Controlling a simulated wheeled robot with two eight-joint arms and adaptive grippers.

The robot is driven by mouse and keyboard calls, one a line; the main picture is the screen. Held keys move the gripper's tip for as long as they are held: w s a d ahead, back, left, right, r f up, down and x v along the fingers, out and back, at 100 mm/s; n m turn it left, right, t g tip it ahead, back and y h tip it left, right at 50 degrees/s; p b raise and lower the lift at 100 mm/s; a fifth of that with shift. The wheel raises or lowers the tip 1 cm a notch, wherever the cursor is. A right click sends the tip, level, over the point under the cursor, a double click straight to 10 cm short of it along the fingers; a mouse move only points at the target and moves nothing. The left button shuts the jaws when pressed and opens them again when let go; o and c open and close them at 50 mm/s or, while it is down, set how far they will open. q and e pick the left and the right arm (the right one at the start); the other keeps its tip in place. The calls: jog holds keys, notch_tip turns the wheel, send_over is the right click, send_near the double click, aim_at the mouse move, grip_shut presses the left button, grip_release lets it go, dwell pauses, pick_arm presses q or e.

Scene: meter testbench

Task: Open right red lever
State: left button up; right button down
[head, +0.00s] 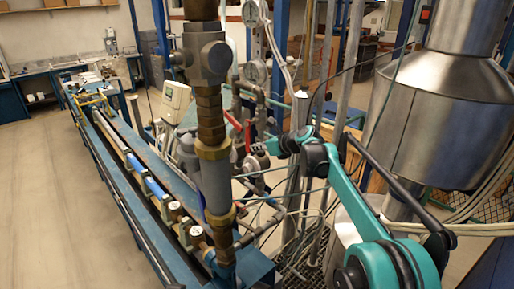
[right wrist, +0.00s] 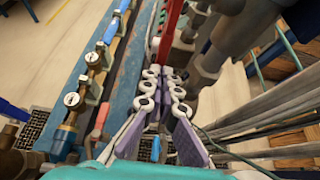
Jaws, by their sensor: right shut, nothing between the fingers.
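A red lever (head: 237,123) shows in the head view among the pipes, just right of the thick vertical brass and grey pipe. In the right wrist view a long red bar (right wrist: 171,28), which looks like this lever, runs up from just beyond my fingertips. My right gripper (right wrist: 168,74) is shut and empty, with its tips close to the bar's lower end; I cannot tell if they touch. In the head view the right gripper (head: 258,149) is small and partly lost among the pipes. A second, shorter red handle (right wrist: 102,117) lies left of the gripper. My left gripper is not in view.
The thick vertical pipe (head: 213,120) stands left of the lever. A blue bench (head: 150,185) with gauges and blue-handled parts runs along the left. A large metal vessel (head: 435,110) and several grey pipes crowd the right. The floor at far left is clear.

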jog(key=v, duration=1.1)
jog(key=s+d+f+n+h+b, duration=0.3)
jog(key=s+f+n, duration=0.6)
jog(key=s+f, duration=0.3)
jog(key=s+d+f+n+g+h+b, duration=0.1)
jog(key=s+d+f+n+h+b, duration=0.2)
jog(key=s+d+f+n+b, duration=0.3)
jog(key=s+d+f+n+h+b, duration=0.2)
jog(key=s+d+f+n+b, duration=0.3)
jog(key=s+f+n, duration=0.7)
jog(key=s+f+b, duration=0.2)
jog(key=s+f, duration=0.5)
jog(key=s, duration=0.2)
jog(key=shift+d+f+g+h, duration=0.25)
jog(key=shift+f+g+h, duration=0.05)
jog(key=shift+h, duration=0.1)
